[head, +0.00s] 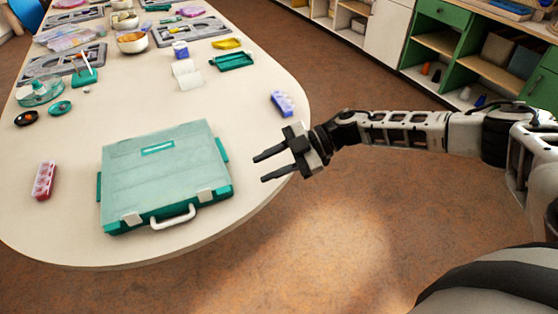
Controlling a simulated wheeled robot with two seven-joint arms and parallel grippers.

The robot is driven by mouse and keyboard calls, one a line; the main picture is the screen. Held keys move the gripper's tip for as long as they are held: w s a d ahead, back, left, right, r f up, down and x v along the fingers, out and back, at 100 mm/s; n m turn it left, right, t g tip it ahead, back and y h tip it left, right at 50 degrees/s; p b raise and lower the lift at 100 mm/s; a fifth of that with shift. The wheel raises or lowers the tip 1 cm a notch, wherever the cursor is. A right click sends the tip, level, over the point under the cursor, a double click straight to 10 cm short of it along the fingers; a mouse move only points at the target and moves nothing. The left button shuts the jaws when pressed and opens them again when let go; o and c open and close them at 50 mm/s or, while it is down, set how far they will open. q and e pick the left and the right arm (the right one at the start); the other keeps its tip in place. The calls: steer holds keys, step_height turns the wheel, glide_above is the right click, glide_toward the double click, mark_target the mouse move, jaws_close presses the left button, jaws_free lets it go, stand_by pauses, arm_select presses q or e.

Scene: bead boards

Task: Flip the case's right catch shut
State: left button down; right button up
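The teal case (165,172) lies flat with its lid down near the front end of the table, its white handle (173,217) facing me. The right catch (206,196) is a pale tab at the front edge, right of the handle; the left catch (132,219) is a similar tab on the other side. I cannot tell for sure whether either catch is fastened. My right gripper (264,168) is open and empty, to the right of the case near the table's right edge, fingers pointing left and apart from the case. My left gripper is not in view.
A red bead box (43,181) lies left of the case and a blue one (283,103) lies behind my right gripper. A green tray (232,61), a white paper roll (187,74) and small dishes (60,108) stand farther back.

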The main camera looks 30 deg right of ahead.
steer(key=shift+v, duration=1.15)
steer(key=s+a+f+m+t+y, duration=0.1)
steer(key=s+a+m+t, duration=0.2)
steer(key=a, duration=0.6)
steer(key=s+a+f+m+t, duration=0.2)
steer(key=a+m+t, duration=0.2)
steer(key=a, duration=0.5)
steer(key=s+d+f+m+h, duration=0.9)
steer(key=s+m+h, duration=0.1)
steer(key=s+h, duration=0.1)
steer(key=shift+s+d+f+m, duration=0.15)
steer(key=shift+s+d+m, duration=0.15)
steer(key=shift+s, duration=0.15)
